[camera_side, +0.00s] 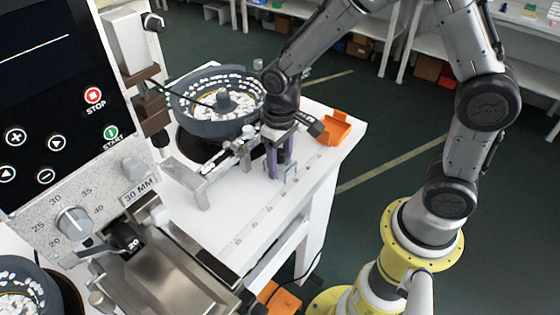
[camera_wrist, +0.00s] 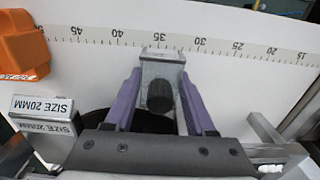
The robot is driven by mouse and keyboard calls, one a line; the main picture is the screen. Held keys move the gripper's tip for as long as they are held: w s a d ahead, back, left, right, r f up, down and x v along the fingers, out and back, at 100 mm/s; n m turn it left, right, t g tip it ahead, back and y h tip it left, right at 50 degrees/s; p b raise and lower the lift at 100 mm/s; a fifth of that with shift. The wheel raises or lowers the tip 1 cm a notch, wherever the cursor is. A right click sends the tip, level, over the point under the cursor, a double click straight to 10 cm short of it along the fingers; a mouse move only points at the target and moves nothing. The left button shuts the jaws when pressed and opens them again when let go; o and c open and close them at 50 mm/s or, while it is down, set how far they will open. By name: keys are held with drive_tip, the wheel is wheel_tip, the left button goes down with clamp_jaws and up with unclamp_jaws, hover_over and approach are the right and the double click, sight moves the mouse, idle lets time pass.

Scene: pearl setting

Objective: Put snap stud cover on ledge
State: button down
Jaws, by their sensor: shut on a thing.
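My gripper (camera_side: 280,165) points down over the white machine table, with two purple fingers. In the wrist view my gripper (camera_wrist: 160,95) has its fingers on both sides of a grey metal block with a black knob (camera_wrist: 161,68), which I take to be the snap stud cover. The gripper is shut on it. In the side view the metal piece (camera_side: 291,172) shows beside the fingers, close to the table top; I cannot tell whether it touches. No part is clearly marked as the ledge; the white table top (camera_wrist: 240,75) with a ruler scale lies beneath.
A grey bowl feeder (camera_side: 215,105) full of white parts stands left of my gripper, with a metal track (camera_side: 215,165) close by. An orange bin (camera_side: 335,127) sits at the table's right corner. In the wrist view, blocks marked SIZE 20MM (camera_wrist: 43,107) are at left.

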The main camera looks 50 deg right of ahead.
drive_tip(key=shift+f, duration=0.25)
drive_tip(key=shift+c, duration=1.2)
unclamp_jaws()
drive_tip(key=shift+r, duration=0.15)
